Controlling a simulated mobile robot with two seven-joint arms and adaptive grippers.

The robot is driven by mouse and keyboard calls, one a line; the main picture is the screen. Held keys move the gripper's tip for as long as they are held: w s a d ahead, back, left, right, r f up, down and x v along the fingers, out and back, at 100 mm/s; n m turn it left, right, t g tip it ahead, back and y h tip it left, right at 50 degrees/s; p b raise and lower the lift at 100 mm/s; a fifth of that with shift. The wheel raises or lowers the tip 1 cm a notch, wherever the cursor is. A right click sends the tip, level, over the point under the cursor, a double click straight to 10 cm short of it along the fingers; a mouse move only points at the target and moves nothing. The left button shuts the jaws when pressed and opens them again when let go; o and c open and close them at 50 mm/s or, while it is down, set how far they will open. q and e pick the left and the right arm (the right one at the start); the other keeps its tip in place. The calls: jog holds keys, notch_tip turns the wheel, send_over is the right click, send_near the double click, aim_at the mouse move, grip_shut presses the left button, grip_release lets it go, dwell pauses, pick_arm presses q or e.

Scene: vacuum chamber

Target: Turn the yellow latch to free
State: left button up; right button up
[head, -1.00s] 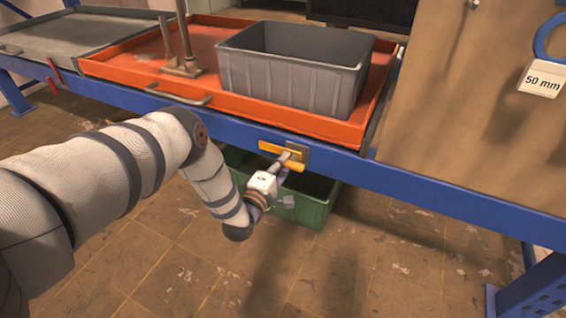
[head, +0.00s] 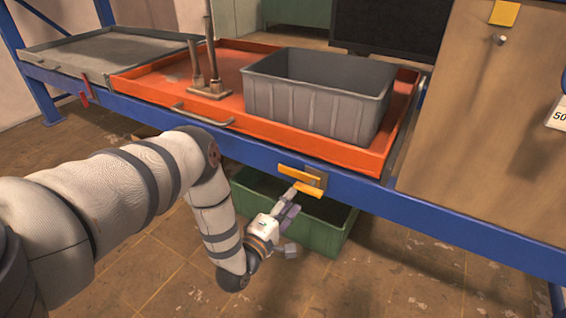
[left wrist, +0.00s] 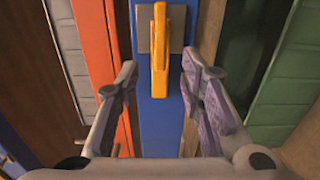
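The yellow latch (head: 296,171) sits on a small metal plate on the front of the blue beam, below the orange tray. Its bar lies along the beam. In the left wrist view the latch (left wrist: 159,50) stands upright in the picture, ahead of and between my spread fingers. My left gripper (head: 293,199) is open and empty, just in front of and below the latch. A gap shows on both sides, so neither finger appears to touch it. My right gripper is not in view.
The orange tray (head: 165,85) holds a grey bin (head: 315,105) and a metal post. A green crate (head: 325,232) stands on the floor under the beam, close behind my gripper. A wooden panel (head: 480,120) is at right. The floor in front is open.

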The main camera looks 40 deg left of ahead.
pick_arm(q)
jog(key=v, duration=0.5)
